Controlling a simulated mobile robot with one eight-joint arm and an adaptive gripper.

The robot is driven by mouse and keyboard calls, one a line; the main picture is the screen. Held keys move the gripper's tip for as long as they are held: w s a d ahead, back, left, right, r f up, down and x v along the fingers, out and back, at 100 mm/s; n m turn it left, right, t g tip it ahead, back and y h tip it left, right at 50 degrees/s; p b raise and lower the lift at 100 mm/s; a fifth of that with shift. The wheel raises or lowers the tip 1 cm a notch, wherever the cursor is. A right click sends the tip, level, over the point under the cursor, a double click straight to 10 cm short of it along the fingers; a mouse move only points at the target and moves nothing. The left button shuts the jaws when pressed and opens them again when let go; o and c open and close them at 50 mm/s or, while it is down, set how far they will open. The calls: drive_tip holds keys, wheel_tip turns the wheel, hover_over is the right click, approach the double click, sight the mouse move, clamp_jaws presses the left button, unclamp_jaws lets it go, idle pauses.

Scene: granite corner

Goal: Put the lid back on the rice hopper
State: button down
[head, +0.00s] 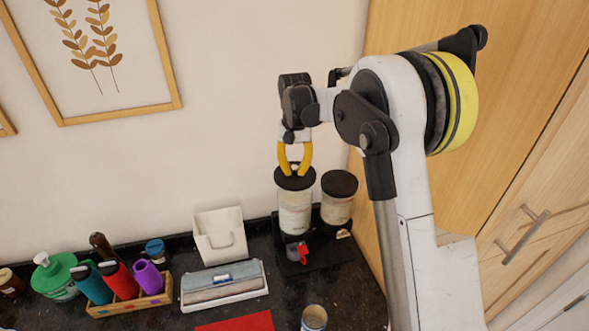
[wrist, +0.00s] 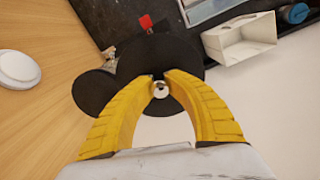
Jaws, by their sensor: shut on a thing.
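The rice hopper (head: 294,212) is a clear upright cylinder with pale contents, standing at the back of the dark counter. Its round black lid (head: 295,181) is at its top, roughly centred over the mouth. I cannot tell whether the lid rests fully on the rim. My gripper (head: 295,168) points down from above, its yellow fingers shut on the lid's small light knob. In the wrist view the lid (wrist: 170,60) lies below the fingertips (wrist: 160,88), with the knob between them. The lid hides the hopper's body there.
A second clear canister with a black lid (head: 339,184) stands close on the right. A red lever (head: 303,252) sticks out below the hopper. To the left are a white holder (head: 220,235), a wipes box (head: 224,284) and a wooden bottle tray (head: 130,304). A cup (head: 314,318) stands in front.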

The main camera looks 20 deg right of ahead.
drive_tip(key=shift+s+f+b, duration=0.15)
drive_tip(key=shift+f+b, duration=0.15)
drive_tip(key=shift+f, duration=0.45)
drive_tip(key=shift+f+b, duration=1.35)
drive_tip(key=shift+f, duration=0.85)
drive_tip(key=shift+f+b, duration=0.25)
drive_tip(key=shift+b, duration=0.65)
idle(0.3)
drive_tip(key=c, duration=0.8)
unclamp_jaws()
drive_tip(key=shift+r, duration=0.1)
